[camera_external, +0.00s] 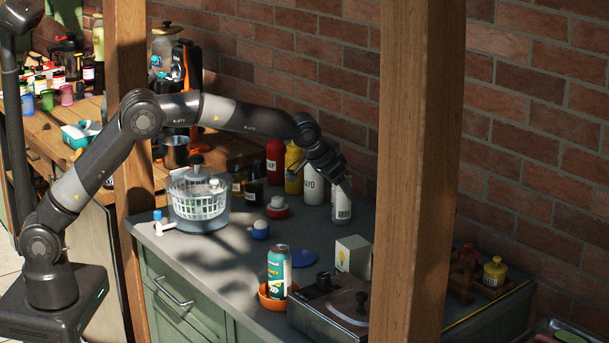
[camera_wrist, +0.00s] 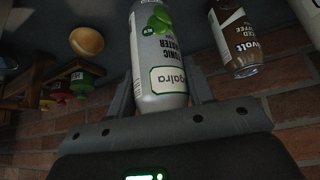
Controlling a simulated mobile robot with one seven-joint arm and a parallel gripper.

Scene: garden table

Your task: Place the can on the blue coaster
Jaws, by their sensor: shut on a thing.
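My gripper (camera_external: 337,178) is shut on a pale silver-white can (camera_external: 342,206) at the back of the grey counter. In the wrist view the can (camera_wrist: 160,85) shows green limes and "tonic water" lettering, with a finger on each side. In the external view it looks near upright; I cannot tell whether its base touches the counter.
A white box (camera_external: 353,256) stands right of the coaster, with a metal appliance (camera_external: 330,310) in front. Mayo (camera_external: 313,187), mustard and ketchup bottles stand left of the held can. A wooden post (camera_external: 420,170) rises at right.

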